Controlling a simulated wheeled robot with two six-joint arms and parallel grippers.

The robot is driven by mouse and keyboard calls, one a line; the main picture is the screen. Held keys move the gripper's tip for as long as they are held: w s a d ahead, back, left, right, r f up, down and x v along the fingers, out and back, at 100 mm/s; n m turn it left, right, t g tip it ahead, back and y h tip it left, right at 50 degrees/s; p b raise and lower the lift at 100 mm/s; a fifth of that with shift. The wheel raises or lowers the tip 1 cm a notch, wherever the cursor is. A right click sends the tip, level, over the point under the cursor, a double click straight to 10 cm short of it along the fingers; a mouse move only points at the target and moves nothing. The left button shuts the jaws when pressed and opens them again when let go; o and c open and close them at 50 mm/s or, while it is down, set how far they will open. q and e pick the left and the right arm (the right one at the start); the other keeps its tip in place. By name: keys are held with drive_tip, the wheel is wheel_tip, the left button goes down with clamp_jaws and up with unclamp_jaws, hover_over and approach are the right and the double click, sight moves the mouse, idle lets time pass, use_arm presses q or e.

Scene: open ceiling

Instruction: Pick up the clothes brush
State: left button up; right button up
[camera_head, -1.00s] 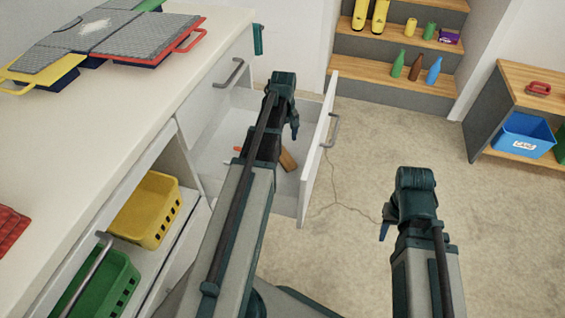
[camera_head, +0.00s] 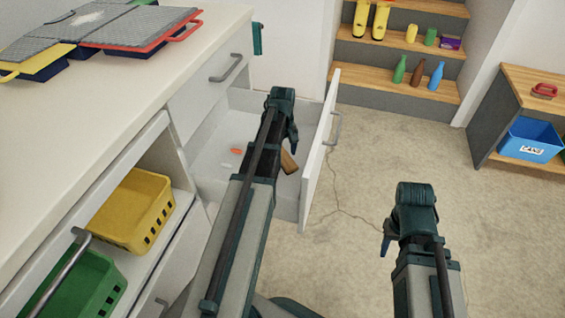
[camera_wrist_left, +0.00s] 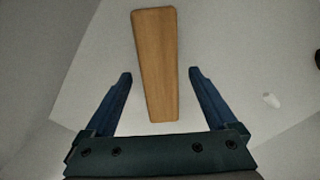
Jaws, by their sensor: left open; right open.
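A wooden piece, seemingly the clothes brush (camera_head: 289,161), lies in the open white drawer, partly hidden by my left arm. In the left wrist view the wooden brush (camera_wrist_left: 155,62) lies lengthwise, its near end between the fingertips. My left gripper (camera_wrist_left: 158,76) is open and empty, with one blue finger on each side of the wood; no contact shows. In the head view my left gripper (camera_head: 292,140) hangs over the drawer. My right gripper (camera_head: 386,243) is over the open floor at the right; nothing shows in it.
The open drawer (camera_head: 318,150) also holds a small orange item (camera_head: 237,151) and a small white item (camera_head: 226,165). A white counter (camera_head: 120,75) stands on the left, with a yellow basket (camera_head: 137,205) and a green basket (camera_head: 90,285) below. The floor at the right is clear.

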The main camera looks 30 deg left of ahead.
sight(283, 154)
use_arm(q)
drive_tip(key=shift+r, duration=0.1)
drive_tip(key=shift+c, duration=0.2)
clamp_jaws()
drive_tip(key=shift+r, duration=0.1)
wheel_tip(283, 154, up, 10)
drive_tip(key=p, duration=1)
